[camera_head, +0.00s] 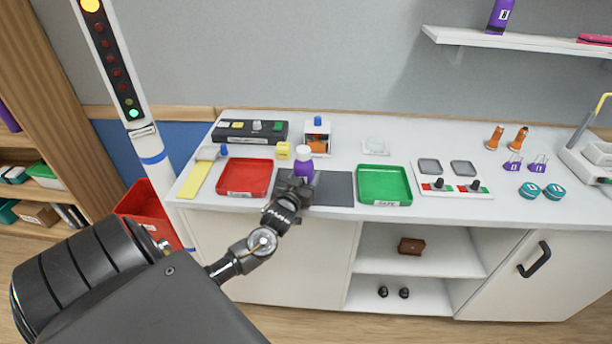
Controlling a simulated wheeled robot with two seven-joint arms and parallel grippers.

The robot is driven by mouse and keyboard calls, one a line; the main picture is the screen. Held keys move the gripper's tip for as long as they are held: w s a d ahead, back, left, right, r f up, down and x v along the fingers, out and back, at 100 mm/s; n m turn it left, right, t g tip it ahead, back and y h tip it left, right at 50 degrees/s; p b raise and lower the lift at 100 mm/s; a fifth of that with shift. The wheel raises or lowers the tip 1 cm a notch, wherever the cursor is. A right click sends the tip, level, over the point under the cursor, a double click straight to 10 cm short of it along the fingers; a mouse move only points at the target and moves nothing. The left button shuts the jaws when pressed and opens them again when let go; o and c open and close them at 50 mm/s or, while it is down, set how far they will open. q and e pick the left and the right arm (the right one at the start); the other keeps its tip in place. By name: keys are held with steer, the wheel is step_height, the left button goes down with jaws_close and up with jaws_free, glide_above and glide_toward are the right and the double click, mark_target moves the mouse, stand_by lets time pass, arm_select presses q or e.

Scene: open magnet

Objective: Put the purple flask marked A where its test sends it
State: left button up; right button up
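Two small purple cone-shaped flasks, one on the left (512,163) and one on the right (537,163), stand side by side on the right part of the counter. Their pale marks are too small to read. My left gripper (294,187) is over the dark mat (333,188), right at a purple bottle with a white cap (303,168). The gripper hides the bottle's lower part, so I cannot tell whether the fingers hold it. No mark shows on this bottle. My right gripper is not in view.
A red tray (245,177) and a green tray (384,185) labelled SAFE flank the mat. A panel with grey pads (447,180), orange vials (507,138) and teal tins (541,191) are to the right. A pole with lamps (115,60) stands left. A wall shelf (530,42) holds another purple bottle.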

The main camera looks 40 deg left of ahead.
arm_select(q)
steer(key=o, duration=0.8)
steer(key=shift+f, duration=0.1)
steer(key=o, duration=0.3)
